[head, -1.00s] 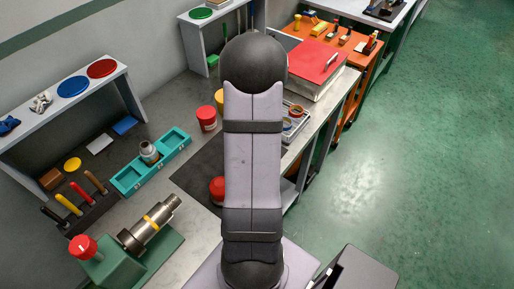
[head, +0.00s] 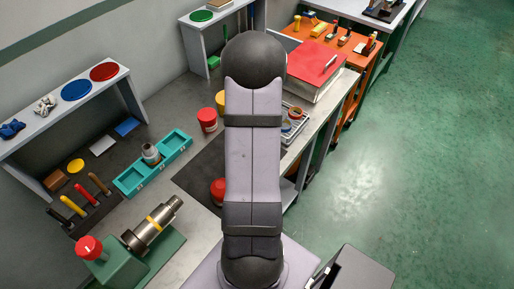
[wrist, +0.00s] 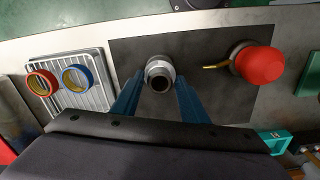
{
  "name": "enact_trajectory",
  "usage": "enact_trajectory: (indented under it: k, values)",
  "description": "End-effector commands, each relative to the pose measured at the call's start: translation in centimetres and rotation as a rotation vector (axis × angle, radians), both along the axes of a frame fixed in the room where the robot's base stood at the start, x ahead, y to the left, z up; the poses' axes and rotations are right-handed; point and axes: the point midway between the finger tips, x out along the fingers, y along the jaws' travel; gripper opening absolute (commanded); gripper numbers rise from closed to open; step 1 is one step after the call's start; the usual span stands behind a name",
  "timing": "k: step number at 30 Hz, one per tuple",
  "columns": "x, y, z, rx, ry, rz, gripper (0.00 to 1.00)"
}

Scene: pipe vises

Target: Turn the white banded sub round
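A grey metal sub with a pale band around its end (wrist: 159,67) shows in the wrist view over the dark mat (wrist: 125,52). Its dark bore faces the camera. My gripper (wrist: 160,88) has its two blue fingers on either side of this sub, their tips close to its sides. I cannot tell whether they touch it, or whether it stands on the mat. In the head view my arm hides the gripper and this sub. A steel sub with a yellow band (head: 154,222) lies tilted in the green vise (head: 124,266). Another small sub (head: 150,153) stands in the teal tray (head: 180,141).
A red-topped item (wrist: 262,64) with a yellow part stands on the mat to the right. A wire rack (wrist: 92,90) with a red ring (wrist: 42,83) and a blue ring (wrist: 77,78) is at left. Red (head: 207,119) and yellow pots stand behind the mat.

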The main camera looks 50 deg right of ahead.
Motion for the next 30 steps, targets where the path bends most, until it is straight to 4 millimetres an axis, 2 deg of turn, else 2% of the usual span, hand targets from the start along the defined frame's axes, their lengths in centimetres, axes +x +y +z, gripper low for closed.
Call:
enact_trajectory:
  k: [9,20,30]
  values:
    - [-0.03,0.04,0.06,0.001,0.001,0.363,0.4]
    - [-0.01,0.02,0.01,0.0,0.0,0.477,0.4]
    - [-0.03,0.02,0.02,0.0,0.0,0.698,0.4]
